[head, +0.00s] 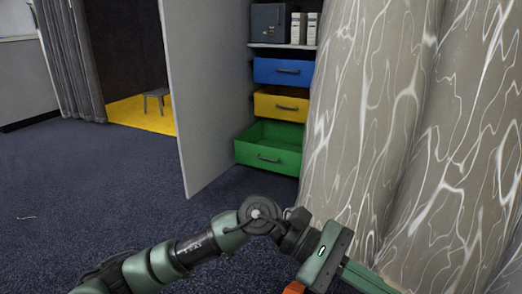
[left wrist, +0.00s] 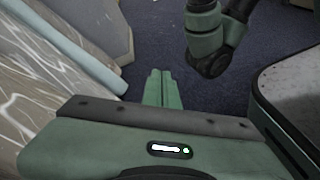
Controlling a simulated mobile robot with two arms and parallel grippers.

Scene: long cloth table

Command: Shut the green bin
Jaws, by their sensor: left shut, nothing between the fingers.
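The green bin (head: 268,159) is pulled out at the bottom of a shelf unit in the head view, far ahead of me. Its open inside shows, and a dark handle (head: 269,159) is on its front. My left gripper (head: 372,279) is at the bottom right of the head view, close to me and well apart from the bin. It also shows in the left wrist view (left wrist: 162,88), its two green fingers together with nothing between them. The bin is not in the wrist view. My right gripper is not in view.
The yellow bin (head: 281,106) and blue bin (head: 283,72) sit above the green one. A pale door panel (head: 207,95) stands left of the unit. Patterned cloth (head: 400,130) hangs at right, close to my left gripper. Blue carpet (head: 90,190) is open at left.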

